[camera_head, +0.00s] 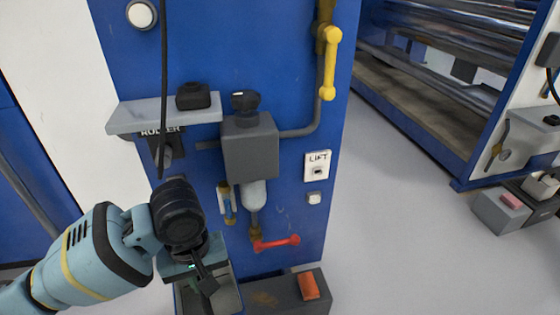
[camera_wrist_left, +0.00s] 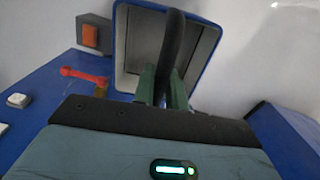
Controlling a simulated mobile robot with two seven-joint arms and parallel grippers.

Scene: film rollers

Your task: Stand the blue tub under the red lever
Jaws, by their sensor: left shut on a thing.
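The blue tub (camera_head: 228,296) is at the lower edge of the head view, its grey inside partly covered by my left gripper. Its blue rim and grey inside also show in the left wrist view (camera_wrist_left: 199,60). My left gripper (camera_wrist_left: 163,88) is shut on the tub's dark curved handle (camera_wrist_left: 173,38); the gripper is at the tub in the head view too (camera_head: 206,285). The red lever (camera_head: 276,242) sticks out to the right from a brass valve below the grey box on the blue panel. The tub is left of and below the lever. My right gripper is not in view.
A dark grey block with an orange piece on top (camera_head: 308,286) lies on the floor below the lever, just right of the tub. A grey shelf (camera_head: 135,115) and a hanging black cable (camera_head: 164,70) are above my left arm. Open floor (camera_head: 410,250) lies to the right.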

